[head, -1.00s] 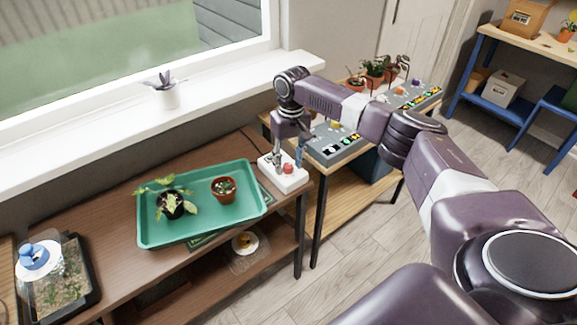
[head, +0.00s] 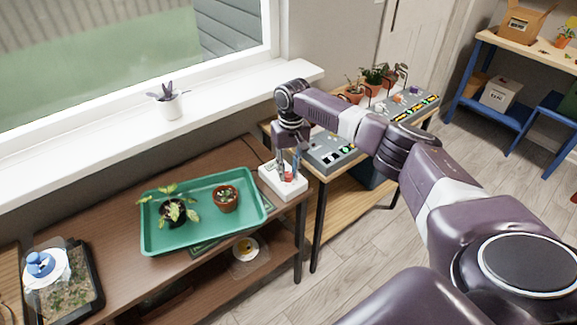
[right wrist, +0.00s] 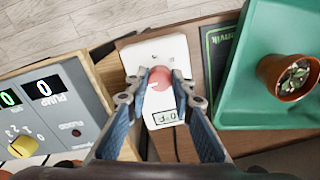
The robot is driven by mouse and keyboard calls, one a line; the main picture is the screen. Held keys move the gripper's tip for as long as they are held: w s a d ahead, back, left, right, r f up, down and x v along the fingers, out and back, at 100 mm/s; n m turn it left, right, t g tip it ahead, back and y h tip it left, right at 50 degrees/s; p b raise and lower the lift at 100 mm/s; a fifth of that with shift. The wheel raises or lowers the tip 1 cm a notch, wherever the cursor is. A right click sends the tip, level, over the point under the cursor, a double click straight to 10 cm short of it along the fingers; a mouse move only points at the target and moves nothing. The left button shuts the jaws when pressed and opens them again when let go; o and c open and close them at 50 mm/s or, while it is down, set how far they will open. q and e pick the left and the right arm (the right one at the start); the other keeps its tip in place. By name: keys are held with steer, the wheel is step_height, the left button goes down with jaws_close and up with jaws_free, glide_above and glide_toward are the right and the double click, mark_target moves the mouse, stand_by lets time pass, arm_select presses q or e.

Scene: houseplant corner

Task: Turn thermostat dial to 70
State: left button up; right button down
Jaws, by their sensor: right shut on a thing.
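The thermostat (head: 293,192) is a white box lying at the right end of the brown table. Its red dial (right wrist: 160,90) shows between my fingers in the right wrist view, with a pale pointer line on it. A small display (right wrist: 166,117) sits beside the dial; its characters look upside down and I cannot read them surely. My right gripper (right wrist: 160,77) reaches down over the thermostat and is shut on the dial, one finger on each side. It also shows in the head view (head: 288,174), where it partly hides the dial. My left gripper is not in view.
A green tray (head: 150,244) with two potted plants lies left of the thermostat. A grey control panel (head: 322,160) with a yellow knob (right wrist: 23,146) stands on the other side.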

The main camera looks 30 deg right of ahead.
steer(key=m+p, duration=0.1)
steer(key=p, duration=0.1)
steer(key=m+p, duration=0.2)
steer(key=p, duration=0.1)
steer(key=m+p, duration=0.2)
steer(key=shift+a+r+p, duration=0.1)
steer(key=shift+r+p, duration=0.15)
steer(key=shift+p, duration=0.05)
steer(key=shift+f+m+p, duration=0.1)
steer(key=shift+m+p, duration=0.9)
steer(key=shift+f+m+p, duration=0.1)
steer(key=shift+m+p, duration=0.55)
steer(key=shift+m, duration=0.25)
steer(key=c, duration=1.7)
jaws_free()
steer(key=shift+o, duration=0.2)
